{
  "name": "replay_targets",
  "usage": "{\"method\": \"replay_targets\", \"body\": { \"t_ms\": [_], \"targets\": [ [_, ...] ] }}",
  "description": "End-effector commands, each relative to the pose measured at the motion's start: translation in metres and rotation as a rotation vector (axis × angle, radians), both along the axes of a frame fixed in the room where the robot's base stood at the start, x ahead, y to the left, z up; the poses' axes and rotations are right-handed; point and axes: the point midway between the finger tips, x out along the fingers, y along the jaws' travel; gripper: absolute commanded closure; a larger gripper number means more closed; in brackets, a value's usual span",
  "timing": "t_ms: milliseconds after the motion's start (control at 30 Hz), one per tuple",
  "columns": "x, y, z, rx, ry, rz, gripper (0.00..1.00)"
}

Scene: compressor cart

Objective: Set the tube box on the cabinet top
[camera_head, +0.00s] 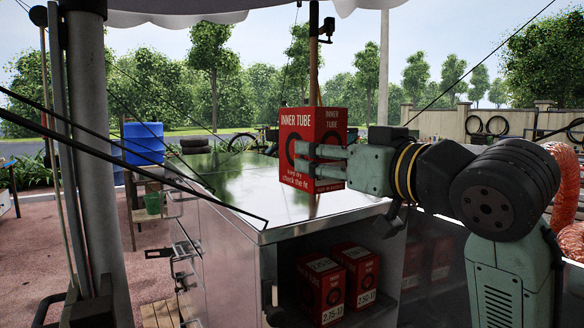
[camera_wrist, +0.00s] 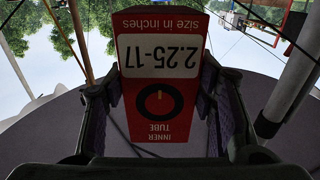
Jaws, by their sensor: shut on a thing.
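The red tube box (camera_head: 318,130), printed "INNER TUBE", is upright in the head view, at the cabinet top's near part. My gripper (camera_head: 318,152) reaches in from the right, its fingers across the box's sides. In the wrist view my gripper (camera_wrist: 165,125) has a finger on each side of the tube box (camera_wrist: 160,105), which shows "2.25-17" upside down. The cabinet top (camera_head: 240,185) is a shiny metal surface. The box's lower edge shows against this surface; I cannot tell whether it touches or hangs just above.
More red boxes (camera_head: 355,270) stand on the shelf inside the cabinet, below the top. A blue container (camera_head: 143,143) stands at the left behind the cabinet. A grey post (camera_head: 90,150) and thin dark rods cross the left side. The top's left and far parts look clear.

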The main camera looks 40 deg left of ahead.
Motion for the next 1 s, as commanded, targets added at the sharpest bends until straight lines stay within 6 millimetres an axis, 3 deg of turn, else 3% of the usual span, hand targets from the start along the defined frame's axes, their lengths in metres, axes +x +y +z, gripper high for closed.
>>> {"method": "replay_targets", "body": {
  "t_ms": [200, 400, 567, 800, 1000],
  "targets": [
    [0.037, 0.047, -0.002, 0.0, 0.003, 0.001, 0.88],
    [0.061, 0.077, -0.006, 0.002, 0.0, 0.001, 0.88],
    [0.067, 0.084, -0.01, 0.002, -0.002, -0.001, 0.88],
    [0.068, 0.084, -0.039, 0.002, -0.001, 0.0, 0.88],
    [0.067, 0.084, -0.044, 0.003, -0.003, -0.001, 0.88]
  ]
}}
